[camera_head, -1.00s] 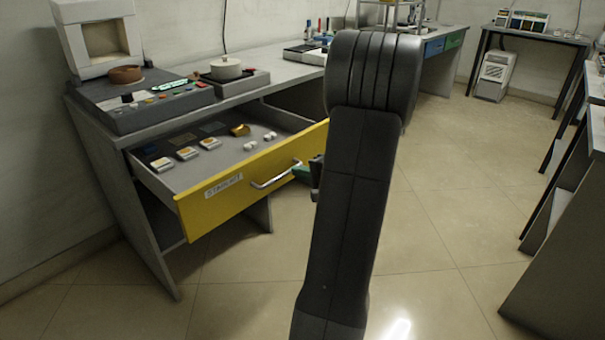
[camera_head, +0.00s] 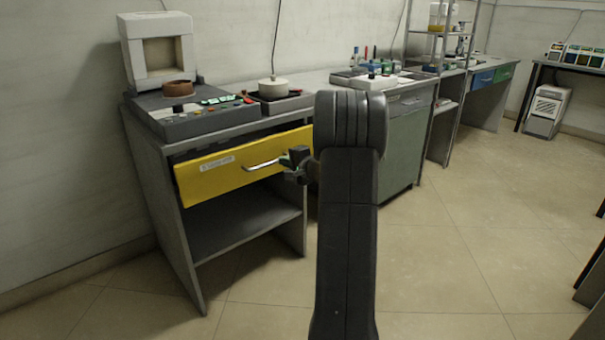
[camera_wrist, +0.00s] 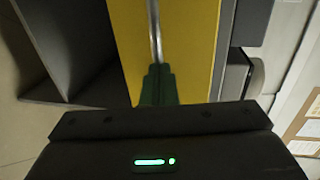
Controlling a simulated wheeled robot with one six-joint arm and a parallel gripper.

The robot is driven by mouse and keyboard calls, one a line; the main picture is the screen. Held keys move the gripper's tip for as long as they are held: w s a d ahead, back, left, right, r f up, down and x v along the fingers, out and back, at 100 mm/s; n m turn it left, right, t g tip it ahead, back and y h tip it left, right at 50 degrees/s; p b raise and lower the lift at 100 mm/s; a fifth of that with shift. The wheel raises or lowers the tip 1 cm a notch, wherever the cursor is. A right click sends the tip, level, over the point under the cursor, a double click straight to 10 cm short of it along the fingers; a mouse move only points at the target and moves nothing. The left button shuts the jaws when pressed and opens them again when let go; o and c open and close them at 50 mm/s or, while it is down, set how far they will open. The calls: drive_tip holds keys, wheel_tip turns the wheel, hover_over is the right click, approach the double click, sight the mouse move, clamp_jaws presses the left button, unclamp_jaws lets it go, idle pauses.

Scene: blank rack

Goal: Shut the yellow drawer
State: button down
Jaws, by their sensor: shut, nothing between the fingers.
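My gripper (camera_head: 295,158) is at the right end of the handle, in front of the drawer. Its green fingers (camera_wrist: 158,84) are shut with nothing between them and point at the yellow front. Whether they touch the handle or front is unclear.
The grey desk (camera_head: 178,225) has an open shelf (camera_head: 235,228) under the drawer. A control panel with a brown bowl (camera_head: 178,88) and a white pot (camera_head: 272,87) stand on top. A grey cabinet (camera_head: 405,140) stands to the right. The tiled floor (camera_head: 460,260) is clear at right.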

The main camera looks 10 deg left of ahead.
sight(273, 153)
drive_tip(key=x, duration=0.3)
drive_tip(key=r+x, duration=0.1)
drive_tip(key=x, duration=0.2)
drive_tip(key=r+p+x, duration=0.1)
drive_tip(key=x, duration=0.2)
drive_tip(key=shift+w+a, duration=0.35)
drive_tip(key=shift+w+a+r, duration=0.1)
drive_tip(key=shift+r, duration=0.05)
